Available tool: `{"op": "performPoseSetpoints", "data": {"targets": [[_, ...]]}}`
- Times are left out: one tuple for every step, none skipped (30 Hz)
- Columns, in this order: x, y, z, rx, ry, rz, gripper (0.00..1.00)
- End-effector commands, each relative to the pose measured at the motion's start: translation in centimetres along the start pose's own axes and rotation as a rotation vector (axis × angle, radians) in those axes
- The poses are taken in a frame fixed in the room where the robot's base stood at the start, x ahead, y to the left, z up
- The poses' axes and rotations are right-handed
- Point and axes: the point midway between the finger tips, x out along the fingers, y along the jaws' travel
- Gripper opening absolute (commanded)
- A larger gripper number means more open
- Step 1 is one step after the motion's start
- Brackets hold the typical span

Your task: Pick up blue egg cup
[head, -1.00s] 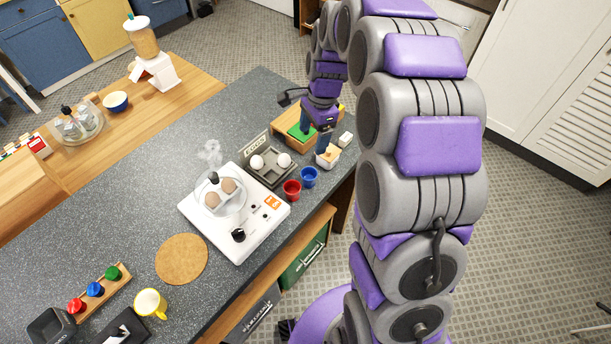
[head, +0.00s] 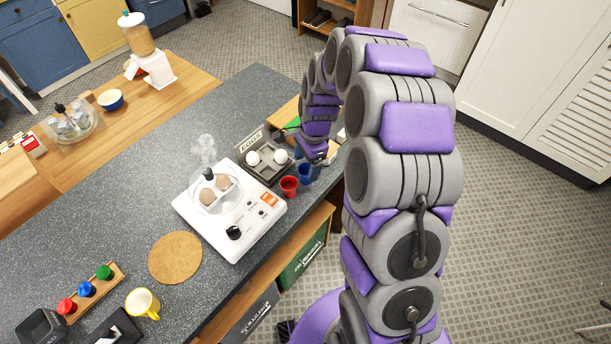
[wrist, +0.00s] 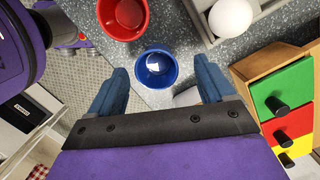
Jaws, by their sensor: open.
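The blue egg cup (wrist: 156,68) stands upright on the grey counter near its edge, seen from above in the wrist view. In the head view the blue egg cup (head: 304,173) shows just below my gripper (head: 314,165), whose finger area is partly hidden.
A red egg cup (wrist: 123,14) stands close beside the blue one. An egg tray (head: 270,175) with white eggs is behind them. A small wooden chest (wrist: 285,85) with coloured drawers is to the right. A white egg cooker (head: 245,215) is to the left.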

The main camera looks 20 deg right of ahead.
Motion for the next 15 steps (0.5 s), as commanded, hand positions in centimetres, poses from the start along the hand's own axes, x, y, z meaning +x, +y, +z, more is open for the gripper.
{"op": "performPoseSetpoints", "data": {"targets": [[1.0, 0.2, -0.1, 0.0, -0.001, 0.003, 0.82], [1.5, 0.3, -0.1, 0.001, -0.002, 0.003, 0.82], [2.1, 0.4, -0.2, 0.001, -0.003, 0.004, 0.82], [2.6, 0.4, -0.2, 0.0, -0.002, 0.005, 0.82], [3.0, 0.4, -0.1, 0.0, -0.002, 0.006, 0.82], [3.5, 0.4, -0.1, -0.001, -0.002, 0.006, 0.82], [3.7, 0.3, -0.1, -0.001, -0.002, 0.005, 0.82], [3.9, 0.3, -0.1, -0.001, -0.001, 0.004, 0.82], [4.0, 0.3, -0.1, 0.0, -0.001, 0.003, 0.82], [4.0, 0.3, -0.1, 0.0, -0.001, 0.002, 0.82], [3.9, 0.3, -0.1, 0.0, -0.001, 0.002, 0.82], [3.9, 0.3, -0.1, 0.0, 0.0, 0.001, 0.82], [3.9, 0.3, -0.1, 0.0, 0.0, 0.001, 0.82], [3.8, 0.3, -0.1, 0.0, 0.0, 0.001, 0.82], [3.8, 0.3, -0.1, 0.0, 0.0, 0.002, 0.8]]}}
